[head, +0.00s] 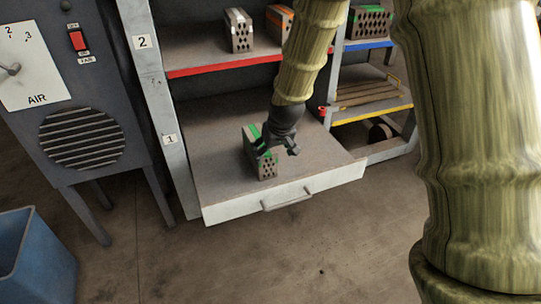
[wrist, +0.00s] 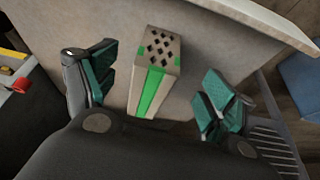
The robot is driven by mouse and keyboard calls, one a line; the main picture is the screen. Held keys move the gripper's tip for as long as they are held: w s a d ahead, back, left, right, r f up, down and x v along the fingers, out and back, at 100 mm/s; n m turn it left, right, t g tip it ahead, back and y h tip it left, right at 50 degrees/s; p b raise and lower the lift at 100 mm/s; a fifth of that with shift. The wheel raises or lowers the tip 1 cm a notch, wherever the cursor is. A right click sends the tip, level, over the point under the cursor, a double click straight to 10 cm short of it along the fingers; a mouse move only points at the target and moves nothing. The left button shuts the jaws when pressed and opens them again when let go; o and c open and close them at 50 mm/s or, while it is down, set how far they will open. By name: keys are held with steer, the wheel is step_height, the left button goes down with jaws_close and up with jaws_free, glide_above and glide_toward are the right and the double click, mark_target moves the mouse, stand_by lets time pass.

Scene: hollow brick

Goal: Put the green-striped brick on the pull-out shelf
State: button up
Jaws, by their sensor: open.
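The green-striped brick (head: 262,166) is a grey-brown hollow brick standing on the pull-out shelf (head: 220,195), which is slid out with its white front and handle showing. In the wrist view the brick (wrist: 155,75) shows its face with several holes and a green stripe along its side. My gripper (head: 280,148) is open over the brick, in the head view partly in front of it. In the wrist view my gripper (wrist: 158,92) has its teal-padded fingers on either side of the brick, with gaps on both sides.
Above is a red-edged shelf (head: 225,62) with a white-striped brick (head: 239,30) and an orange-marked brick (head: 279,20). Another brick (head: 369,22) stands on a blue-edged shelf at right. A grey cabinet (head: 80,100) and a blue bin (head: 35,255) are at left. The pull-out shelf is otherwise clear.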

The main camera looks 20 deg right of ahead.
steer(key=shift+v, duration=1.25)
steer(key=shift+c, duration=0.4)
